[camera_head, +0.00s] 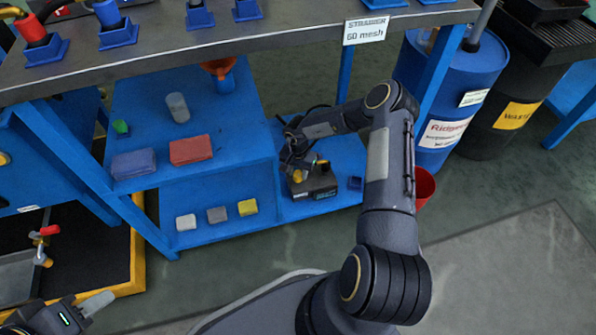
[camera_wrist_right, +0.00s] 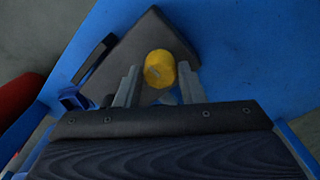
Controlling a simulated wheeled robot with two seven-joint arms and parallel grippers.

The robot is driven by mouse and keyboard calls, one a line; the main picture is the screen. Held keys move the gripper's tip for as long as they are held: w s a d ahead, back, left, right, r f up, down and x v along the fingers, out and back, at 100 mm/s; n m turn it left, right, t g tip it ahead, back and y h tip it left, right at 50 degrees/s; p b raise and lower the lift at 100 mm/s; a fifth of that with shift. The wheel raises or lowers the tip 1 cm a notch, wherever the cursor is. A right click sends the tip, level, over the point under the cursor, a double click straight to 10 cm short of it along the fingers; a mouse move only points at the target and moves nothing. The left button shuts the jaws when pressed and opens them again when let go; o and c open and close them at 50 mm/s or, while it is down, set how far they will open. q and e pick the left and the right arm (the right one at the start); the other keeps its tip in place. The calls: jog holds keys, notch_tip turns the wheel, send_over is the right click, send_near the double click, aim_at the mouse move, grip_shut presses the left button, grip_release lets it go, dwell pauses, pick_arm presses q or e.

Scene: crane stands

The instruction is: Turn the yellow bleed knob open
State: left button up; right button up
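The yellow bleed knob (camera_wrist_right: 160,69) is a short round knob on a dark box (camera_wrist_right: 118,60) in the right wrist view. My right gripper (camera_wrist_right: 160,80) has its two grey fingers apart, one on each side of the knob. Small gaps seem to show between fingers and knob; I cannot tell whether either touches. In the head view my right gripper (camera_head: 300,162) reaches down to the dark box (camera_head: 318,184) on the lower blue shelf, and partly hides it. Yellow shows there beside the fingers. My left gripper (camera_head: 85,308) is at the bottom left, partly cut off, away from the box.
The blue bench (camera_head: 190,52) overhangs the shelf, with a leg (camera_head: 345,75) near my right arm. A red bucket (camera_head: 424,187) and blue drum (camera_head: 450,85) stand to the right. Red and blue cloths (camera_head: 191,150) and several small blocks (camera_head: 217,214) lie to the left.

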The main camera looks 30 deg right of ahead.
jog(key=c, duration=0.5)
